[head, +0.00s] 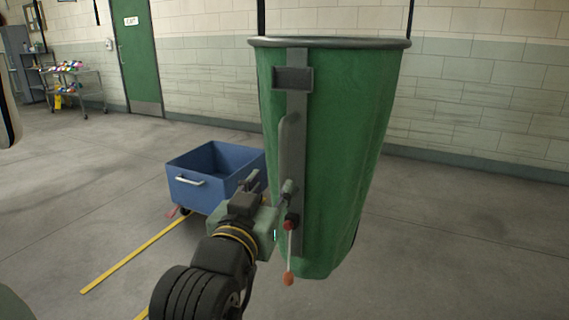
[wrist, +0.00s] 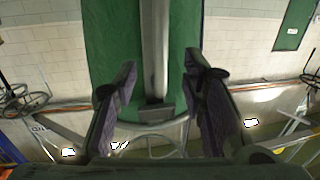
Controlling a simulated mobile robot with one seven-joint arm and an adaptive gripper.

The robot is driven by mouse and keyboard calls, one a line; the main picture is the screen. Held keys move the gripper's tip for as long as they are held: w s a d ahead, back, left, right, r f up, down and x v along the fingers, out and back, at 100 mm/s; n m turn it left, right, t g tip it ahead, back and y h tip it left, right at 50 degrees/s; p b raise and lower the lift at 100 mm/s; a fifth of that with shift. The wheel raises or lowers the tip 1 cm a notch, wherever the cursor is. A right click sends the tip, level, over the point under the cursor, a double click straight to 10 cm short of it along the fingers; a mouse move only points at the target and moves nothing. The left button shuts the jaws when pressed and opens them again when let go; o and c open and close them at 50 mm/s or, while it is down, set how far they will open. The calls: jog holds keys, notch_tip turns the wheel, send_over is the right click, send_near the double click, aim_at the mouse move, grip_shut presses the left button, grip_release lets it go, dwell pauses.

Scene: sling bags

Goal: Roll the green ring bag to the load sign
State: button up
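The green ring bag (head: 350,150) hangs upright from dark straps at the right of centre in the head view, with a grey ring at its mouth. A grey strip (head: 297,120) runs down its side, with a small dark plate near the top. My gripper (head: 271,184) is in front of the bag's lower left side. In the wrist view, which looks upside down, the open fingers stand on either side of the grey strip (wrist: 155,45), with the green bag (wrist: 110,45) behind. I cannot tell whether they touch it. No load sign shows.
A blue wheeled bin (head: 205,178) stands on the floor left of the bag, by yellow floor lines (head: 135,255). A cart of colourful items (head: 70,85) and a green door (head: 137,60) with an exit sign are at the back left. Floor at right is clear.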

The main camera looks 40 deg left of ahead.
aim_at(283, 167)
jog(key=p+x, duration=0.1)
jog(key=x, duration=0.9)
jog(key=shift+w+a+p, duration=0.1)
jog(key=shift+w+p, duration=0.05)
jog(key=shift+p, duration=0.25)
jog(key=shift+c, duration=0.2)
grip_shut()
